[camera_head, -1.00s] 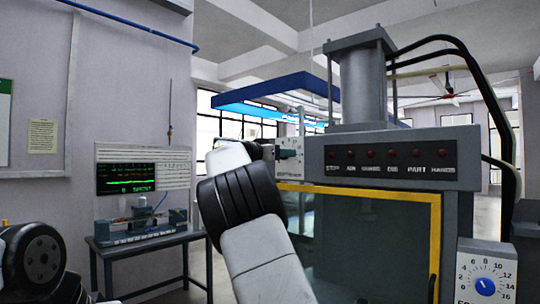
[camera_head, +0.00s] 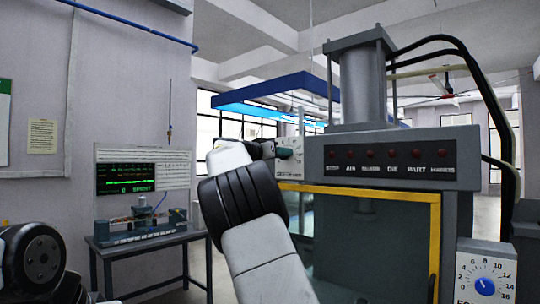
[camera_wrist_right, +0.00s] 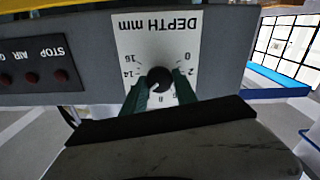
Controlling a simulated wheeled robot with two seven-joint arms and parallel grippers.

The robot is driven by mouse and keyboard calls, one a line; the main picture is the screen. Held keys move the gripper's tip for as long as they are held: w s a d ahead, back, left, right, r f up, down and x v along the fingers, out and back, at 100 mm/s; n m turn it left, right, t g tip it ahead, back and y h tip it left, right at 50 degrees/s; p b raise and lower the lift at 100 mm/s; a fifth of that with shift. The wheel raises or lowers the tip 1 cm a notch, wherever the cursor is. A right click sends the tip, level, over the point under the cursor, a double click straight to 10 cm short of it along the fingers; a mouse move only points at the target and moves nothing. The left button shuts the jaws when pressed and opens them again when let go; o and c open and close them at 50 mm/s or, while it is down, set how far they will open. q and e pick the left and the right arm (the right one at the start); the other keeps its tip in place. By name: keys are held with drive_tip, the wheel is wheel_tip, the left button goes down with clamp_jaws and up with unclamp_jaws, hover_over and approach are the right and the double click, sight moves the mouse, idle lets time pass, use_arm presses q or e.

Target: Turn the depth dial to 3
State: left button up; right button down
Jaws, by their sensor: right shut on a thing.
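The depth dial is a dark round knob (camera_wrist_right: 160,79) on a white scale plate (camera_wrist_right: 158,35) marked "DEPTH mm", upside down in the right wrist view. Its numbers run around the knob; 14, 16, 0 and 2 are readable and the lower ones are partly hidden. I cannot make out where its pointer stands. My right gripper (camera_wrist_right: 160,92) is shut on the knob, one green finger on each side. In the head view the gripper (camera_head: 283,153) reaches the plate (camera_head: 291,166) at the machine's left side. My left gripper is out of view.
The grey press (camera_head: 395,155) has a row of red buttons and a yellow-framed window (camera_head: 436,245) below. A second dial with a blue knob (camera_head: 485,287) stands at the lower right. A bench with a screen (camera_head: 126,177) is at the left.

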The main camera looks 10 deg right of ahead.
drive_tip(key=n, duration=2.4)
drive_tip(key=shift+w+a+f, duration=0.1)
drive_tip(key=shift+a+f, duration=0.05)
drive_tip(key=shift+f, duration=0.25)
drive_tip(key=shift+n, duration=0.3)
drive_tip(key=c, duration=1)
unclamp_jaws()
drive_tip(key=v, duration=0.7)
drive_tip(key=shift+s+a, duration=0.3)
